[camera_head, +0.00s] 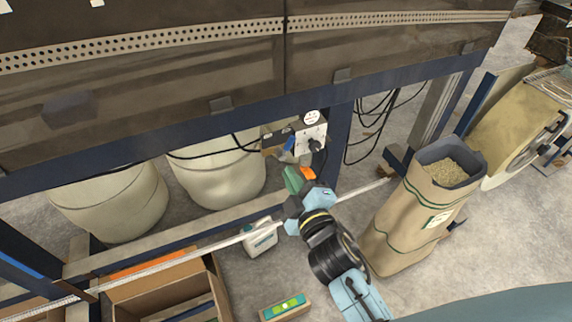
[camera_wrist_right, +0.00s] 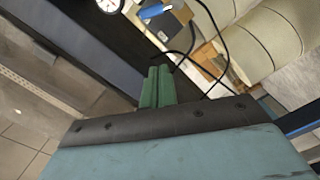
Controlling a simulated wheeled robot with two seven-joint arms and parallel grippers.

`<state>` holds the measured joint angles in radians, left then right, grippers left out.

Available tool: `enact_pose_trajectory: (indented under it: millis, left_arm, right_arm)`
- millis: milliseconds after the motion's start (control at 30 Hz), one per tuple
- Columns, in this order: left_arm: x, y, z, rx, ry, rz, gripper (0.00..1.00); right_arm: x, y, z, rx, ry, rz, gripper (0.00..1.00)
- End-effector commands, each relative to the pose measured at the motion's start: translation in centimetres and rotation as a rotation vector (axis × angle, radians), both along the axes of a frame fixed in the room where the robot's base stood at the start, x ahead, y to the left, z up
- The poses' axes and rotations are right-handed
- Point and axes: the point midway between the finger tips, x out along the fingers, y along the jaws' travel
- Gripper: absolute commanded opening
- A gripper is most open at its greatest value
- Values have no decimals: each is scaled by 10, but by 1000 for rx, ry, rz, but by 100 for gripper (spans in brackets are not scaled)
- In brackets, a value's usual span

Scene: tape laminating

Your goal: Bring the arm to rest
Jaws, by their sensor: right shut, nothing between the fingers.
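My right gripper (camera_head: 296,180) shows in the head view near the middle, with its arm coming in from the lower right. Its green fingers are together and hold nothing. In the right wrist view the green fingertips (camera_wrist_right: 157,87) are close side by side, pointing up. The left gripper is not in either view.
A paper sack (camera_head: 405,225) of granules stands to the right. White barrels (camera_head: 215,175) stand behind the frame. A thin pale rail (camera_head: 215,245) runs across. A cardboard box (camera_head: 165,290), a white jug (camera_head: 260,238) and a small box with a green top (camera_head: 285,308) are below.

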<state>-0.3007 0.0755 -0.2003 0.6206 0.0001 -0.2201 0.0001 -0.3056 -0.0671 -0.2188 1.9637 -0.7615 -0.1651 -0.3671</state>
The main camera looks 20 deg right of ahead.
Motion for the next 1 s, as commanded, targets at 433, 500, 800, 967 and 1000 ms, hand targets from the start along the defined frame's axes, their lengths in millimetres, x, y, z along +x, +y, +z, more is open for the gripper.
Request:
enact_pose_trajectory:
  millis: [433, 500, 800, 967, 1000]
  left_arm:
    - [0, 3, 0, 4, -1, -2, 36]
    - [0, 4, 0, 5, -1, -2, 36]
    - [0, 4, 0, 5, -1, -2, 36]
    - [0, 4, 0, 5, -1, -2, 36]
    - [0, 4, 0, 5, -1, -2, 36]
  right_arm:
    - [-6, -1, 1, 0, -1, -1, 0]
    - [-6, -1, 1, 0, -1, -1, 0]
    - [-8, 2, -32, 28, 70, 9, 0]
    - [-26, 4, -131, 127, 293, 15, 0]
    - [-35, 4, -160, 156, 363, 9, 0]
